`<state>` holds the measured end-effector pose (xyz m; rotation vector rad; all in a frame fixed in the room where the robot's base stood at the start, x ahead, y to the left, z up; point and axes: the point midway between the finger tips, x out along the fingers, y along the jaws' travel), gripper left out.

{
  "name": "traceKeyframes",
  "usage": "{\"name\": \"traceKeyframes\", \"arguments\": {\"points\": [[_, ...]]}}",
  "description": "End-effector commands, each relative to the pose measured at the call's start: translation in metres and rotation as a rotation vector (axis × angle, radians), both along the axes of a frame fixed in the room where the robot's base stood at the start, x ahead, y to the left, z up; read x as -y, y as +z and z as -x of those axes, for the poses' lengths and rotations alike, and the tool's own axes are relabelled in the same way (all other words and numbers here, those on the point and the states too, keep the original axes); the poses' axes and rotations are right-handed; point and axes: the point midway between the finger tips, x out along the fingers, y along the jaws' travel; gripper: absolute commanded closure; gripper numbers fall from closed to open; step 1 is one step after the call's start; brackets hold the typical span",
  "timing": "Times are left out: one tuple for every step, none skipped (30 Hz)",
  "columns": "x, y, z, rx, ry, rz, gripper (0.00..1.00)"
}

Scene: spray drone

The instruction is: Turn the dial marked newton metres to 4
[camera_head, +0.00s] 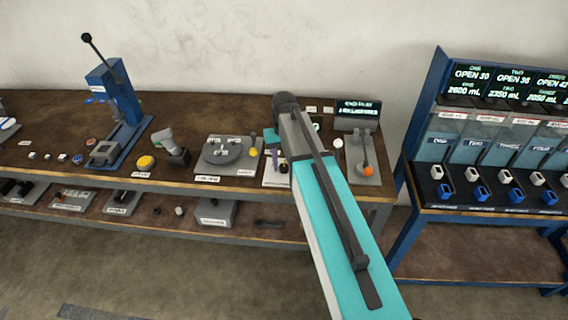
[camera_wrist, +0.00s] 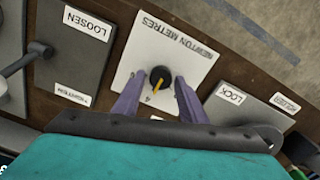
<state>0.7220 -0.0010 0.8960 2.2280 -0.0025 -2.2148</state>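The newton metres dial (camera_wrist: 160,78) is a black knob with a yellow pointer line on a white plate (camera_wrist: 185,55), marked NEWTON METRES, upside down in the wrist view. The pointer line runs slightly aslant, its lower end towards the side with the mark 4 (camera_wrist: 151,99). I cannot tell exactly which value it shows. My gripper (camera_wrist: 160,80) is open, with one purple finger on each side of the dial. Small gaps seem to show between fingers and knob; contact is unclear.
A LOOSEN/TIGHTEN plate (camera_wrist: 72,50) with a grey lever lies left of the dial in the wrist view, and a LOCK plate (camera_wrist: 232,108) right. On the bench (camera_head: 60,120) stand a blue press (camera_head: 115,95) and a turntable plate (camera_head: 223,153). A blue rack (camera_head: 430,120) stands right.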

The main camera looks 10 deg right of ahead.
Motion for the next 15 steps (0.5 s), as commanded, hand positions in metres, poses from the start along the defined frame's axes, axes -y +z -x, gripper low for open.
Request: {"name": "traceKeyframes", "arguments": {"points": [[0.0,-0.0001,0.0003,-0.001,0.0,0.0,0.55],[-0.0001,-0.0003,0.0004,-0.002,0.0,0.0,0.55],[-0.0001,-0.0004,0.0006,-0.002,0.001,0.0,0.55],[-0.0002,-0.0005,0.0008,-0.003,0.001,0.0,0.55],[-0.0002,-0.0006,0.0009,-0.003,0.001,-0.001,0.55],[-0.0003,-0.0007,0.0011,-0.004,0.001,-0.001,0.55],[-0.0003,-0.0007,0.0011,-0.004,0.001,-0.001,0.55],[-0.0003,-0.0008,0.0012,-0.004,0.001,-0.001,0.55],[-0.0004,-0.0008,0.0013,-0.004,0.001,-0.001,0.55],[-0.0004,-0.0007,0.0014,-0.004,0.001,-0.001,0.55],[-0.0004,-0.0005,0.0014,-0.004,0.001,-0.001,0.55],[-0.0004,-0.0001,0.0014,-0.005,0.001,-0.001,0.55],[-0.0005,0.0004,0.0015,-0.005,0.001,-0.001,0.55],[-0.0005,0.0012,0.0014,-0.005,0.001,-0.001,0.55],[-0.0005,0.0024,0.0014,-0.005,0.001,-0.001,0.55]]}}
